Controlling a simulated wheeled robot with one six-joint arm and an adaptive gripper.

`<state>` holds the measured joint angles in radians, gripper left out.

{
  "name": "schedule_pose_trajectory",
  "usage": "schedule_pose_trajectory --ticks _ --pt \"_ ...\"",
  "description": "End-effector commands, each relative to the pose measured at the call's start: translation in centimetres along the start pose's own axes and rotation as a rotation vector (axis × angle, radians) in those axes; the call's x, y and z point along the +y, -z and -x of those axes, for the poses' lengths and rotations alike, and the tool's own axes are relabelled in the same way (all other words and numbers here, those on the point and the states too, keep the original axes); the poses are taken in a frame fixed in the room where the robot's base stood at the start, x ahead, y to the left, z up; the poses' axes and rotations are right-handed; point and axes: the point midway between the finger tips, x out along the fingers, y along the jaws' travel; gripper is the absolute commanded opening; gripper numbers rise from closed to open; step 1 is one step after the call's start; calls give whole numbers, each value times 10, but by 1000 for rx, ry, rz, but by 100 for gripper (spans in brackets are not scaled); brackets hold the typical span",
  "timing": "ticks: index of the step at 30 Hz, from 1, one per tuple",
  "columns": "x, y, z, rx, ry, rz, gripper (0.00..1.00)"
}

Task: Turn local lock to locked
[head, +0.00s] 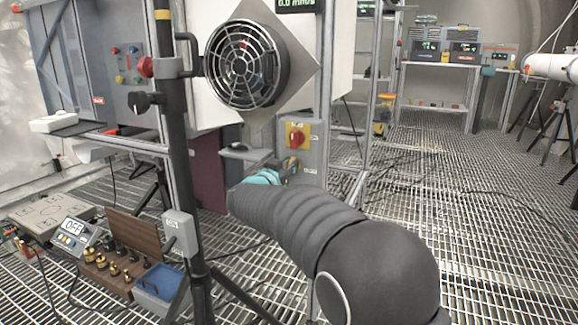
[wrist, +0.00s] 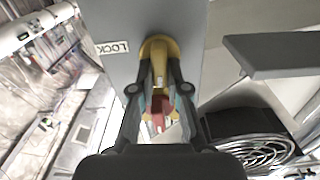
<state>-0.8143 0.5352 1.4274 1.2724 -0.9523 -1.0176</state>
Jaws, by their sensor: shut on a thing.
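In the wrist view, the local lock is a yellow round fitting (wrist: 154,46) on a grey panel face (wrist: 185,22), beside a small label reading LOCK (wrist: 112,47) that appears upside down. My gripper (wrist: 159,72) is shut on the lock's narrow yellow part, with a finger on either side. A red part (wrist: 160,108) shows between the fingers, nearer the palm; I cannot tell what it belongs to. In the head view, my gripper's teal fingers (head: 264,177) are at the lower left of a grey switch box (head: 311,155), and my arm hides the grasp.
The switch box carries a red knob on a yellow plate (head: 297,137). A caged fan (head: 246,65) stands above left, and a black stand pole (head: 178,150) is left of my arm. A grey shelf (head: 246,153) is close by. The grating floor at right is open.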

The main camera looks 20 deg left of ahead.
Motion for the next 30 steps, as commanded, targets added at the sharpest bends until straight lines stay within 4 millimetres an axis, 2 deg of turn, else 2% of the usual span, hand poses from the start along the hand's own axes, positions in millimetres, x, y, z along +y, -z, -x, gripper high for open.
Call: schedule_pose_trajectory --ticks 8,30 --pt "2 0 0 0 1 -195 0" --pt "8 -6 0 0 2 -900 0"
